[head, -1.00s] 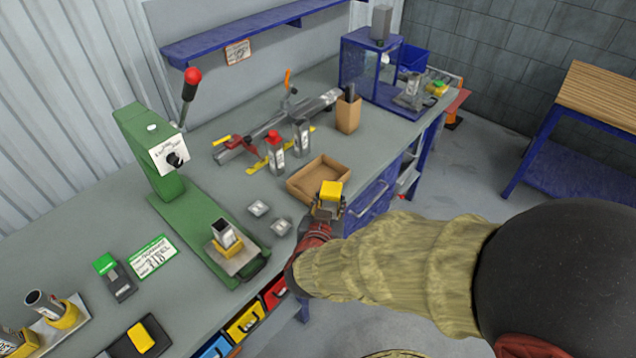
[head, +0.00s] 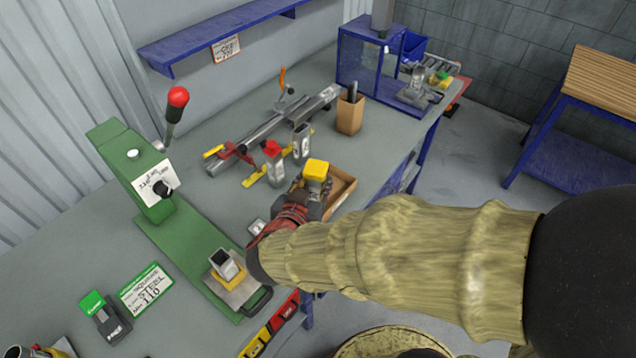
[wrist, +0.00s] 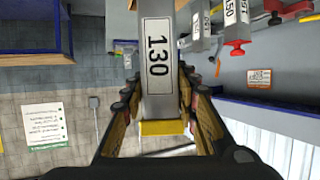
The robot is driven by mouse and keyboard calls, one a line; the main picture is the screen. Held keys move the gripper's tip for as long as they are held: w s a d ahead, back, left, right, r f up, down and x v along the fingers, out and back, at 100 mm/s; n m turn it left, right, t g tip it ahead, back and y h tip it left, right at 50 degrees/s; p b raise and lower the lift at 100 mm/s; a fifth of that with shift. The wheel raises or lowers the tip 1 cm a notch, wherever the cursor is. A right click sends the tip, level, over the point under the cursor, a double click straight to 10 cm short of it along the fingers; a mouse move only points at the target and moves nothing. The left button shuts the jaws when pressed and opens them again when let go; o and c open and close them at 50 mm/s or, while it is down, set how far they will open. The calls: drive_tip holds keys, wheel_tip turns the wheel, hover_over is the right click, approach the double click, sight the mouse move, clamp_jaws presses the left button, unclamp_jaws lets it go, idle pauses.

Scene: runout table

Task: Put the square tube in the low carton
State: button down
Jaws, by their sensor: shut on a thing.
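My gripper (head: 313,188) is shut on a grey flat-sided tube (wrist: 157,55) marked 130, with a yellow end (wrist: 163,127). In the head view only its yellow end (head: 316,170) shows clearly, above the fingers. In the wrist view the tube runs between both fingers and out of the top of the picture. The low carton (head: 345,187) is a shallow open brown box on the bench; my gripper and forearm cover its left and near parts. The gripper appears over or beside its left side; the height gap cannot be told.
A red-capped tube (head: 274,167) and a grey tube (head: 301,143) stand just behind my gripper. A tall carton (head: 350,114) stands farther back. A green press (head: 150,185) is at left, with a short tube (head: 224,262) on its base.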

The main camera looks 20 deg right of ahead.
drive_tip(key=shift+w+d+f+b, duration=0.95)
drive_tip(key=shift+w+f+b, duration=0.65)
drive_tip(key=shift+w+f, duration=0.55)
drive_tip(key=shift+w+d+f+b, duration=0.95)
drive_tip(key=shift+w+f+b, duration=0.7)
drive_tip(key=shift+w+f, duration=0.45)
drive_tip(key=shift+w+d+f+b, duration=0.95)
drive_tip(key=shift+w+f+b, duration=0.65)
drive_tip(key=shift+w+f, duration=0.5)
drive_tip(key=shift+s, duration=0.1)
drive_tip(key=shift+f, duration=0.2)
drive_tip(key=c, duration=1.4)
unclamp_jaws()
